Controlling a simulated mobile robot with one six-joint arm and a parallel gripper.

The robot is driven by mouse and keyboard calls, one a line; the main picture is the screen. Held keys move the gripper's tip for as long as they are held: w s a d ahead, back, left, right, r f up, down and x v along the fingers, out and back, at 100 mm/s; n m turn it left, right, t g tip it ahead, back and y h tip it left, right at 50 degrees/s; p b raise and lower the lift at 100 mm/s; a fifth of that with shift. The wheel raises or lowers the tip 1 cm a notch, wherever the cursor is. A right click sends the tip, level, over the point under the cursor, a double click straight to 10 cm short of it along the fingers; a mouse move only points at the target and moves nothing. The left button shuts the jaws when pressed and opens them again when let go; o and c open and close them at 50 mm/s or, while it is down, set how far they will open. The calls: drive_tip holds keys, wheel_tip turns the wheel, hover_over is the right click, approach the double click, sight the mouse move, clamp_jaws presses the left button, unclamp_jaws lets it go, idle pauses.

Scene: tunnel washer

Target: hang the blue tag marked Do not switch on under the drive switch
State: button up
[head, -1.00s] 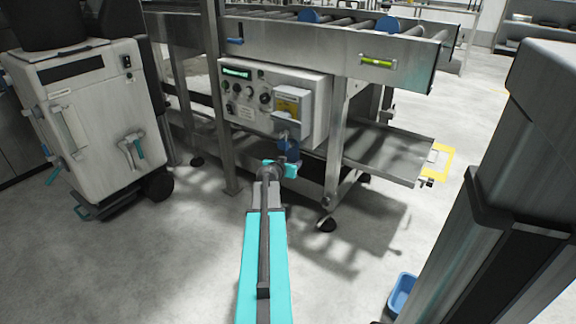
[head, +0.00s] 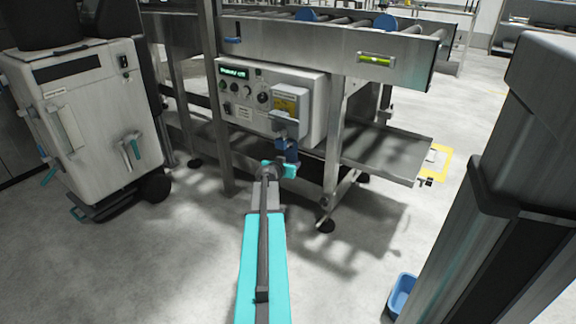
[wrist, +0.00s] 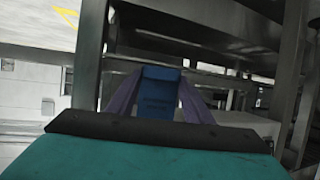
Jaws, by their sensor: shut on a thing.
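My gripper (head: 289,150) is at the front of the control box (head: 318,105) under the conveyor. In the wrist view its two fingers (wrist: 158,104) are shut on the blue tag (wrist: 160,90), which stands up between them. The tag's print is too dark to read. In the head view the tag (head: 291,153) is a small dark blue patch, partly hidden by my wrist. Above it on the box is a grey unit with a yellow label (head: 287,104). I cannot tell which control is the drive switch, or whether the tag touches the box.
A steel leg (head: 333,150) stands just right of the box, and another leg (head: 217,100) stands to its left. A low steel shelf (head: 392,153) juts out at the right. A grey cabinet (head: 95,125) on wheels stands at the left. The floor in front is clear.

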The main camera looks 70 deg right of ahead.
drive_tip(key=o, duration=1.1)
drive_tip(key=shift+a, duration=0.15)
drive_tip(key=p+v, duration=0.2)
drive_tip(key=v, duration=1.1)
drive_tip(key=shift+a+p, duration=0.25)
drive_tip(key=shift+p, duration=0.05)
drive_tip(key=shift+r, duration=0.1)
